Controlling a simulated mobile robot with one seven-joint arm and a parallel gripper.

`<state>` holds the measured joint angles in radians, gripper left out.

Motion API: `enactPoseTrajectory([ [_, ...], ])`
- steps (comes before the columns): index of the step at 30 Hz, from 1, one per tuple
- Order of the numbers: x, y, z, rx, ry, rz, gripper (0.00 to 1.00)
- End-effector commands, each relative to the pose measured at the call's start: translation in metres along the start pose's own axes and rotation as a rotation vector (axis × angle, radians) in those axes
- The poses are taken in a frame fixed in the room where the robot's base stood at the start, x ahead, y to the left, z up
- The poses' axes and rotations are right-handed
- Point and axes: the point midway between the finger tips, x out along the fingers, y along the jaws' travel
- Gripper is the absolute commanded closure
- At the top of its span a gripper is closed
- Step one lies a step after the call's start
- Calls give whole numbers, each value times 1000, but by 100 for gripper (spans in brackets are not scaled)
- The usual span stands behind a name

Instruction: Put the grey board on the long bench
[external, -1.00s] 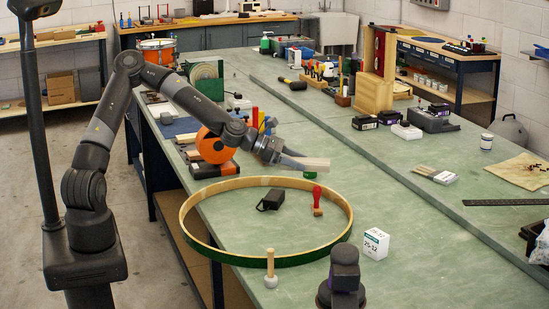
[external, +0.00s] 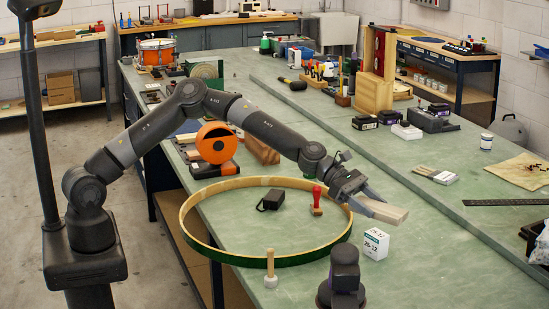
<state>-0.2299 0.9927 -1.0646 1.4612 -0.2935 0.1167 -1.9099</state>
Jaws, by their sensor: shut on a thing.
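My gripper (external: 368,203) is shut on a small flat board (external: 386,213), pale greyish-beige in this light, and holds it in the air. In the external view the board shows above and behind the white box marked 25-12, near the right side of the wooden hoop. The jaws hide the board's near end. The long bench (external: 435,270) has a green top and runs from the front to the back of the room; a seam or step divides the top lengthwise. The board appears apart from the bench top.
A large wooden hoop (external: 267,260) surrounds a black adapter (external: 271,199) and a red-handled stamp (external: 317,201). The white box (external: 375,244) stands close below the board. Bare green top lies right of the gripper.

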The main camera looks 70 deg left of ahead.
Motion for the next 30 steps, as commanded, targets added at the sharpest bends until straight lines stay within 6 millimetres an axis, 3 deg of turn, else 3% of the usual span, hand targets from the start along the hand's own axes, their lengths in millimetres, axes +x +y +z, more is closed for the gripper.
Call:
enactPoseTrajectory([
  [3,26,-21,8,19,-1,-48,75],
  [9,54,-48,16,43,-1,-108,75],
  [12,58,-43,-4,38,1,-102,75],
  [22,71,-44,-38,38,1,-102,75],
  [30,88,-44,-79,38,0,-101,75],
])
